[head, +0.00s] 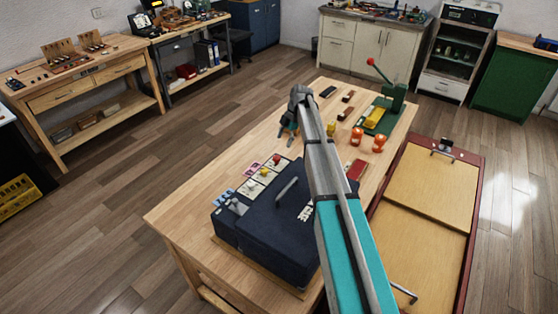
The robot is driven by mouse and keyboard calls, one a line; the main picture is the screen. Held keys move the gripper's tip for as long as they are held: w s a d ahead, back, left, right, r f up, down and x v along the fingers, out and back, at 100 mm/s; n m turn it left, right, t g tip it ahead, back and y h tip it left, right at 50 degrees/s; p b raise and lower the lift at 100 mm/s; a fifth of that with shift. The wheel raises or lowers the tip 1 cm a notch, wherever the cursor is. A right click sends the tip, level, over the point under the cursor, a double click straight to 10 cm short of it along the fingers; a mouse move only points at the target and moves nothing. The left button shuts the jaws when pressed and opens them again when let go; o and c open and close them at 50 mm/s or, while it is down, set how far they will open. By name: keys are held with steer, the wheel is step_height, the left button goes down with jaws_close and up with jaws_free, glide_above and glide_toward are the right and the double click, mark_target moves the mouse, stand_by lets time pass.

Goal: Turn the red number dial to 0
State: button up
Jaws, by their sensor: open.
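A dark blue box (285,225) with a handle and white lettering lies on the bench, nearer than my gripper. Along its far left side is a row of small light panels (250,187) with coloured parts, one of them red (276,158). These are too small to tell whether one is the red number dial, and no digits can be read. My arm covers part of the bench to the right of the box.
Two orange pieces (357,136) and a green press with a red-knobbed lever (392,97) stand on the bench's far right part. Small dark and brown blocks (347,97) lie near them. A red piece (357,169) lies beside my arm. The bench's near left corner is bare.

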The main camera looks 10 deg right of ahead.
mark_target(278, 157)
steer(key=shift+b+x, duration=3.35)
steer(key=shift+x, duration=0.6)
steer(key=c, duration=1)
steer(key=shift+d, duration=0.35)
jaws_close()
steer(key=shift+a, duration=0.25)
